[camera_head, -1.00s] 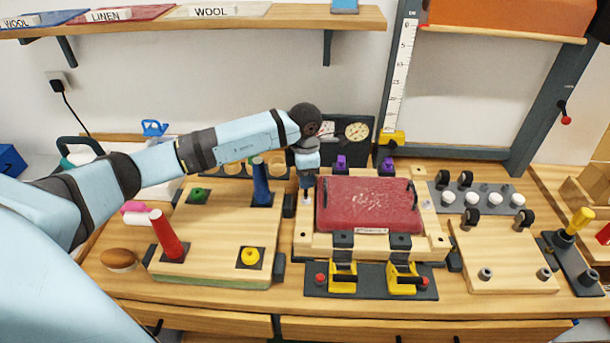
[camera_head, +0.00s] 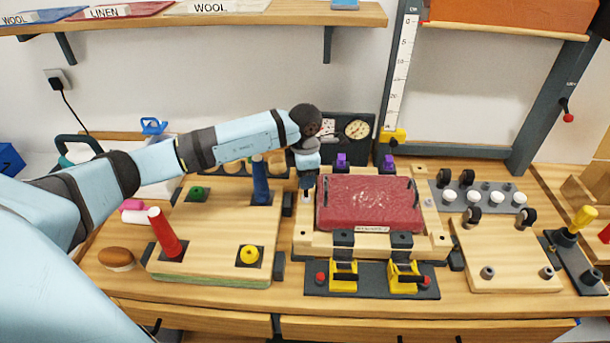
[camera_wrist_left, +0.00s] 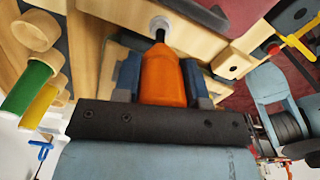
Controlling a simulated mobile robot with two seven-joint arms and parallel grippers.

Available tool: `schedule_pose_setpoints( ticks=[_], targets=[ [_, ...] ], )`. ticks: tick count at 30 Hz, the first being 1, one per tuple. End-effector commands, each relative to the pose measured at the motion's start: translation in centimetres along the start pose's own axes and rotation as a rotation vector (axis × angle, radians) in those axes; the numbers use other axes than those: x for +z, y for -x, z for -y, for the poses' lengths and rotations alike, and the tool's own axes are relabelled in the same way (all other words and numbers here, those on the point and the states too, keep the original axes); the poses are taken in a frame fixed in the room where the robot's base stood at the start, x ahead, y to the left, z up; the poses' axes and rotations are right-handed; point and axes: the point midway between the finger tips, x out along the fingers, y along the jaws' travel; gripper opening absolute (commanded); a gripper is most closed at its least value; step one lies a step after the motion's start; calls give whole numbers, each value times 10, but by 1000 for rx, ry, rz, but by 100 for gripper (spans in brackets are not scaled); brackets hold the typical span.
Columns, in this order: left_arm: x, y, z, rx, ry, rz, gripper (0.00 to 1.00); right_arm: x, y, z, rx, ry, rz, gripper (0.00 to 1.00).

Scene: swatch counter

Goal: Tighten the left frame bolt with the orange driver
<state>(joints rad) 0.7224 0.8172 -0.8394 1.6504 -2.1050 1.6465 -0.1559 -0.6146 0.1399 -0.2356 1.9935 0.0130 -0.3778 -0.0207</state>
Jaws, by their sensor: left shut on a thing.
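My left gripper (camera_head: 306,178) is shut on the orange driver (camera_wrist_left: 162,78), which points away from the palm in the left wrist view. The driver's dark shaft (camera_wrist_left: 160,36) ends at a pale round bolt head (camera_wrist_left: 159,23) on the wooden frame. The tip appears to meet it, but I cannot tell how well it is seated. In the head view the gripper is upright over the left side of the wooden frame (camera_head: 305,240), and the driver is mostly hidden. A red panel (camera_head: 368,205) lies in the frame. My right gripper is not seen in the head view.
Two yellow toggle clamps (camera_head: 343,278) stand in front of the frame. Two purple blocks (camera_head: 341,160) stand behind it. A board with a red peg (camera_head: 165,234) and a blue peg (camera_head: 261,184) is to the left. A bolt board (camera_head: 505,262) is to the right.

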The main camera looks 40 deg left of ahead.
Motion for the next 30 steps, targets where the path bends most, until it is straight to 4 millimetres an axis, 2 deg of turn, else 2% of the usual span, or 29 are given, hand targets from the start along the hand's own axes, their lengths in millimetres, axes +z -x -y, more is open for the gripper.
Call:
schedule_pose_setpoints(
  ticks=[30],
  targets=[
    [0, -5, 0, 0, 0, 1, 18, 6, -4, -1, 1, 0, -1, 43]
  ],
)
